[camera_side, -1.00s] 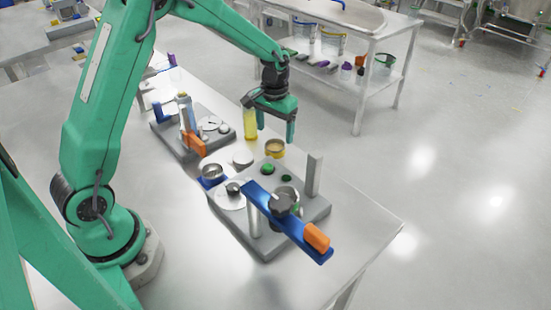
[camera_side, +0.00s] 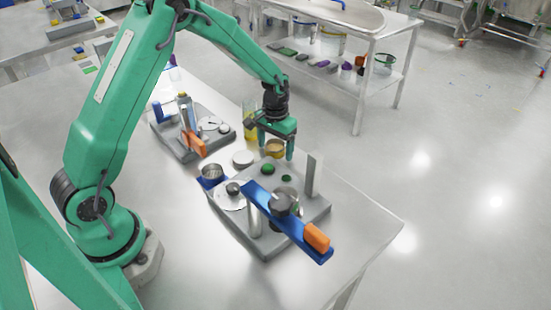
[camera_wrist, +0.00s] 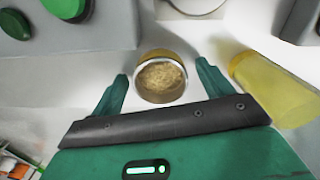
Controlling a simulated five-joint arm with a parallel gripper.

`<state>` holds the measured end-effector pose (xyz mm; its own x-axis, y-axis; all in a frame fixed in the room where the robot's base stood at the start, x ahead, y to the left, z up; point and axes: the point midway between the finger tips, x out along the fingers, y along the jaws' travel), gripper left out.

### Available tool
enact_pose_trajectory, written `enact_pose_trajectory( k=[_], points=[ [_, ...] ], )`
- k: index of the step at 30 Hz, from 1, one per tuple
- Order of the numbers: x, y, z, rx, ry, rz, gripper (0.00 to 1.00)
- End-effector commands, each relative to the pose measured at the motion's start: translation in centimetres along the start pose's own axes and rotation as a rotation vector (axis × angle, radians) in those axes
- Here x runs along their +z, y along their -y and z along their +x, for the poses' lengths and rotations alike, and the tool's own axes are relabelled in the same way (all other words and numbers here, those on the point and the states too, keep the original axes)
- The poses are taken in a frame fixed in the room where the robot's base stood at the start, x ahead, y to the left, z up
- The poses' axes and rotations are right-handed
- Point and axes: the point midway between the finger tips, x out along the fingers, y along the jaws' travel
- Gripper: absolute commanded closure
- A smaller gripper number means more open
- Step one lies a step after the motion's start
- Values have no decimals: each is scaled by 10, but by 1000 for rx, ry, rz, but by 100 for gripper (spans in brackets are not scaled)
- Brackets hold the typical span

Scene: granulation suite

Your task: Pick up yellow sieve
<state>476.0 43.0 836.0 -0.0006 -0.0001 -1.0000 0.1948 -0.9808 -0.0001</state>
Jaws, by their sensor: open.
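The yellow sieve (camera_side: 275,147) is a small round dish with a yellow rim, standing on the table behind the grey press. In the wrist view the sieve (camera_wrist: 161,80) holds tan granules and lies between and slightly beyond my fingertips. My gripper (camera_side: 276,144) is open above the sieve, pointing down, with a finger to each side of it. In the wrist view my gripper (camera_wrist: 163,82) has its green fingers spread, with gaps to the sieve on both sides. In the side view the fingers partly hide the sieve.
A yellow-filled clear cylinder (camera_side: 250,125) stands close left of my gripper; in the wrist view the cylinder (camera_wrist: 275,88) is right of the right finger. The grey press (camera_side: 300,215) with its blue lever (camera_side: 305,238) stands in front. A white round lid (camera_side: 243,158) lies nearby.

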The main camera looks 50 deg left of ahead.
Motion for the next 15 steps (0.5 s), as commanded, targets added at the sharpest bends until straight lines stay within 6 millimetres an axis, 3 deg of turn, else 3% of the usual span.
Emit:
enact_pose_trajectory(
  k=[14,15],
  points=[
    [0,0,0,0,-1,0,21],
    [0,0,0,0,-1,0,29]
  ],
)
